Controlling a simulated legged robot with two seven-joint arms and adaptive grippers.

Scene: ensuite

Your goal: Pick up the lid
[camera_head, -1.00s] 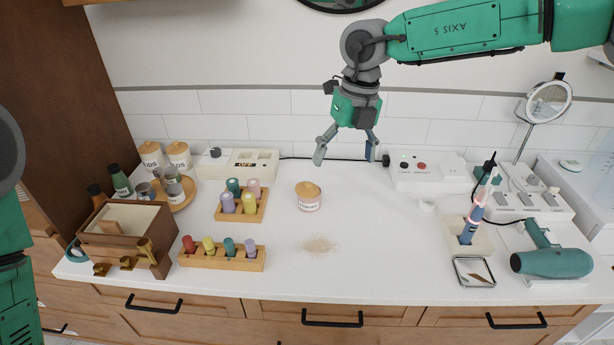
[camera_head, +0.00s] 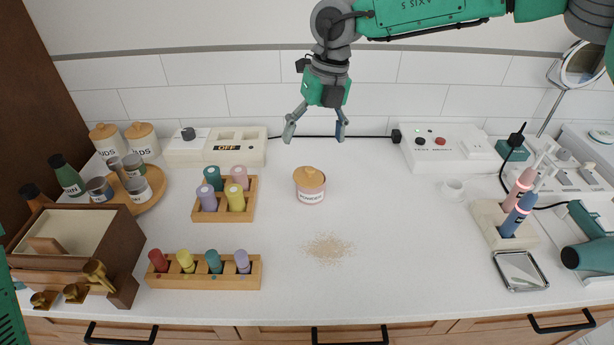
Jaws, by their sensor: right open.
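A small pink-and-white jar (camera_head: 310,195) with a label stands upright near the middle of the white counter. Its wooden lid (camera_head: 310,177), with a small knob, sits on top of it. My right gripper (camera_head: 314,134) hangs from the top of the picture with its two fingers spread wide and nothing between them. In the picture it is above the lid, apart from it, toward the back wall. Of my left arm only a green part shows at the lower left edge; its gripper is out of view.
Wooden racks of coloured bottles (camera_head: 205,271) stand left of the jar. A beige powder patch (camera_head: 328,248) lies in front of it. A switch box (camera_head: 440,147) stands back right, a toothbrush holder (camera_head: 505,226) at right. The counter around the jar is clear.

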